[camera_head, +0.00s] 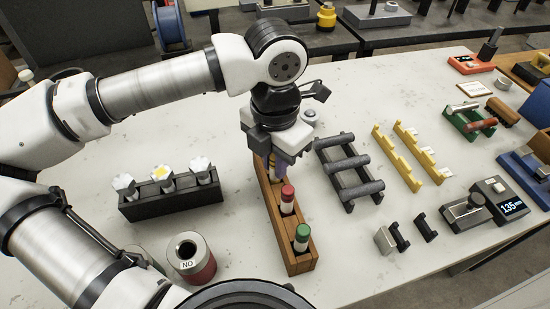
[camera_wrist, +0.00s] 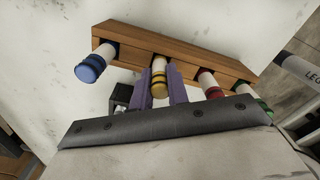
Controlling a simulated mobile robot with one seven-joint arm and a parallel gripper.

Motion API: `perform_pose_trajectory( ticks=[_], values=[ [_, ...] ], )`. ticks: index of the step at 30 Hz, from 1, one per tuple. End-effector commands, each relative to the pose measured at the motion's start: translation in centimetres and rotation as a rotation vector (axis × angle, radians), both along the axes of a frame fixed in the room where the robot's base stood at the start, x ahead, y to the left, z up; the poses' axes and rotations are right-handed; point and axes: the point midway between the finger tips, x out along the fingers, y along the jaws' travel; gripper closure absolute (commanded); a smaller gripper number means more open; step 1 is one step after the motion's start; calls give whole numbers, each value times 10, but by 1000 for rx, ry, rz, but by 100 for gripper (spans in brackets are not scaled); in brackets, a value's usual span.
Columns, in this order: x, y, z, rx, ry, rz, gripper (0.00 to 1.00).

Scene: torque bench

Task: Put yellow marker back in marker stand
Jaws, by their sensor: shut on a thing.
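The wooden marker stand (camera_head: 273,224) lies lengthwise on the bench in the head view. My gripper (camera_head: 278,172) points down over its far half. In the wrist view the stand (camera_wrist: 185,45) runs across the top. The yellow marker (camera_wrist: 159,86) is between the purple fingers of my gripper (camera_wrist: 160,88), which are shut on it. Its white body lines up with a slot in the stand's row; I cannot tell how deep it sits. The blue marker (camera_wrist: 90,68), red marker (camera_wrist: 209,84) and green marker (camera_wrist: 245,95) stand in slots beside it. The arm hides the yellow marker in the head view.
A black holder (camera_head: 170,203) with white-capped pieces stands left of the stand. A dark rack (camera_head: 349,172) and yellow notched rails (camera_head: 398,155) lie to the right. Bare bench surface separates them.

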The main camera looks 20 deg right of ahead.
Motion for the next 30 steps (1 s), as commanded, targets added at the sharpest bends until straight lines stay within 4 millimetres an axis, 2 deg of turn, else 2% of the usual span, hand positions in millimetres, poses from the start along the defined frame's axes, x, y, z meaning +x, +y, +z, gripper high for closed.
perform_pose_trajectory(
  ticks=[7,8,12,14,23,26,30],
  values=[
    [0,0,0,0,0,0,100],
    [0,0,0,0,0,0,82],
    [0,0,0,0,0,0,64],
    [0,0,0,0,0,0,58],
    [0,0,2,0,-1,0,58],
    [1,0,11,2,-3,1,58],
    [1,0,36,1,-5,2,58]
  ],
)
